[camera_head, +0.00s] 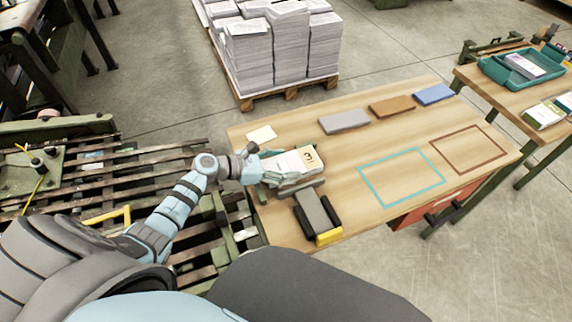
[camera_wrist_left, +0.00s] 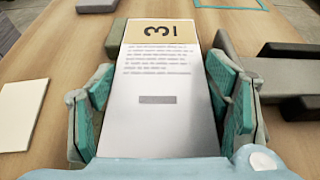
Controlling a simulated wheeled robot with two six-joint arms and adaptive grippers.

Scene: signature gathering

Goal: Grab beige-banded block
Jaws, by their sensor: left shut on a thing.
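The beige-banded block (camera_head: 286,162) is a white stack of printed sheets with a beige band marked 3 at its far end. It is at the left part of the wooden table. My left gripper (camera_head: 290,170) is shut on it, with one finger along each long side. In the left wrist view the block (camera_wrist_left: 158,110) lies between the teal finger pads of my left gripper (camera_wrist_left: 163,88), its band facing away from the wrist. I cannot tell whether its underside touches the table. My right gripper is not in view.
A dark holder (camera_head: 316,212) with a grey top and yellow end stands close to the block's near side. A pale card (camera_head: 261,134) lies behind it. Grey (camera_head: 343,121), brown (camera_head: 392,106) and blue (camera_head: 434,94) slabs line the back. Teal (camera_head: 373,194) and brown (camera_head: 440,152) outlines mark bare tabletop.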

